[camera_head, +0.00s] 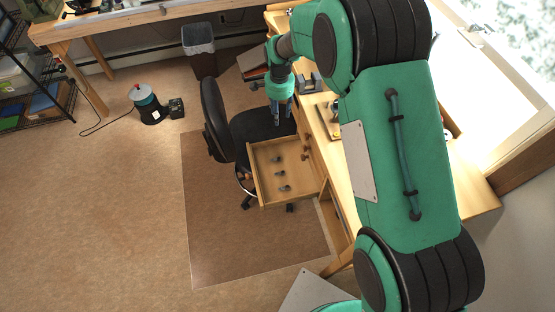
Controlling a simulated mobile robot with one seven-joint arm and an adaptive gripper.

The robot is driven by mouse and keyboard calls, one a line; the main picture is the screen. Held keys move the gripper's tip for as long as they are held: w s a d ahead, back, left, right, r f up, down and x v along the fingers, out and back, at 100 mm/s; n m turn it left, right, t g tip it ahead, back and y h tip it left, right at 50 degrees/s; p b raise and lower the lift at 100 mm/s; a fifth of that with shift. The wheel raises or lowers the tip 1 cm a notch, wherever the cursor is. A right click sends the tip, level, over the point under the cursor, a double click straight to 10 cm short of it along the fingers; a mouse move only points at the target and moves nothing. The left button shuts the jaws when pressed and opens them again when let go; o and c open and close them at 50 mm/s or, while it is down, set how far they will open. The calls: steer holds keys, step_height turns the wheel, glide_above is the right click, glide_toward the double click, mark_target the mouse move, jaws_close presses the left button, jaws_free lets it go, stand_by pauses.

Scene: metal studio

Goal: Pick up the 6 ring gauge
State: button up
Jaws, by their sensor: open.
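An open wooden drawer (262,200) sticks out from the desk. Three small grey metal pieces lie in it in a rough row: a far one (279,160), a middle one (281,173) and a near one (285,188). They look like ring gauges on handles, but they are too small to read any marking, so I cannot tell which is the 6. My gripper (283,119) points down beyond the far side of the drawer, above the black chair seat. It is open, with nothing visible between its fingers, and apart from the pieces.
A black office chair (214,118) stands close against the drawer's left side. The wooden desk (471,182) carries several items and is partly hidden by my green arm. A bin (199,46) and a black canister (149,106) stand farther off. The floor at left is clear.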

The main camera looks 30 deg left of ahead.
glide_above(278, 157)
step_height(278, 157, down, 18)
steer(key=f, duration=0.1)
steer(key=shift+s+d+r, duration=0.25)
steer(key=shift+d, duration=0.1)
steer(key=shift+f, duration=0.1)
steer(key=shift+f, duration=4.15)
steer(key=shift+f, duration=0.15)
steer(key=shift+s+f+b, duration=0.15)
steer(key=shift+f+b, duration=0.3)
steer(key=shift+f, duration=2.05)
steer(key=c, duration=1)
